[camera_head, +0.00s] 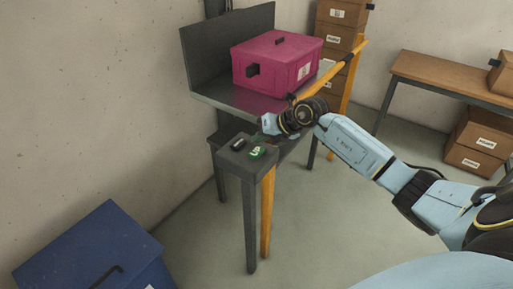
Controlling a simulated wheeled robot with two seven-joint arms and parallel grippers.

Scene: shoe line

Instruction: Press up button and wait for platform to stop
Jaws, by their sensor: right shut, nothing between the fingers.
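A pink box (273,68) with a black handle rests on the platform. My right gripper (262,138) is shut and empty, just above and beside the green button. I cannot tell whether it touches the button. My left gripper is not in view.
A yellow rail (330,74) edges the platform's right side. Cardboard boxes (338,14) are stacked behind it. A wooden table (450,77) stands at the right, with boxes (478,141) below. A blue bin (92,246) is at the lower left. The floor between is clear.

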